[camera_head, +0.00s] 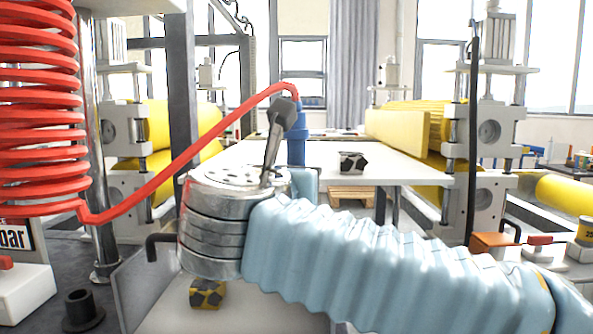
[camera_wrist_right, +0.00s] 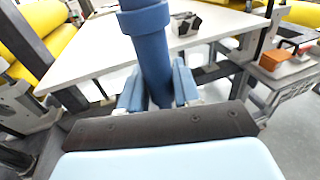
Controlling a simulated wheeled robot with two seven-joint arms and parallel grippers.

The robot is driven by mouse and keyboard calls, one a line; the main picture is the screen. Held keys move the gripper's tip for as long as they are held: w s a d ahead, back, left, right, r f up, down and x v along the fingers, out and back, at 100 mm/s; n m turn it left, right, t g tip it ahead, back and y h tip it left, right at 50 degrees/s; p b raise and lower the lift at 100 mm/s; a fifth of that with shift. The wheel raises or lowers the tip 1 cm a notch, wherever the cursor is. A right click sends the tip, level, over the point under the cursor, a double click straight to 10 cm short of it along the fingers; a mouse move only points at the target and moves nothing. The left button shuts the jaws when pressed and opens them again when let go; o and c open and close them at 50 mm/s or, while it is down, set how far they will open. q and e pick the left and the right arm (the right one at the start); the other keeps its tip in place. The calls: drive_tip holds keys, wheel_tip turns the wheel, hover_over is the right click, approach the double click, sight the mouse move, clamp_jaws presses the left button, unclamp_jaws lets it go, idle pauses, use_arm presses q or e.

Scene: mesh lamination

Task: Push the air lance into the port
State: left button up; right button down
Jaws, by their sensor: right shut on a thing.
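The air lance (camera_head: 297,148) is a blue upright tube, with the red hose (camera_head: 205,143) running from its top to a red coil at the left. In the right wrist view the lance (camera_wrist_right: 154,70) stands between the two pale blue fingers of my right gripper (camera_wrist_right: 158,92), which is shut on it. In the head view my wrist and sleeved arm hide most of this gripper (camera_head: 303,185). The lance's lower end is hidden. I cannot identify the port with certainty; a black hollow cylinder (camera_head: 82,311) stands at the lower left. My left gripper is not in view.
A white table (camera_head: 335,152) extends behind the lance, bearing a small black-and-white block (camera_head: 353,163). Roller stands with yellow rolls flank it. A white box with a red button (camera_head: 20,290) is at the left. An orange block (camera_head: 494,244) sits at the right.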

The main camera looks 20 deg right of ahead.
drive_tip(key=shift+f, duration=0.3)
drive_tip(key=shift+p, duration=0.9)
idle(1.3)
drive_tip(key=shift+f+b, duration=1.9)
drive_tip(key=shift+f, duration=1.25)
drive_tip(key=c, duration=0.7)
unclamp_jaws()
drive_tip(key=v, duration=1.4)
drive_tip(key=shift+r, duration=0.15)
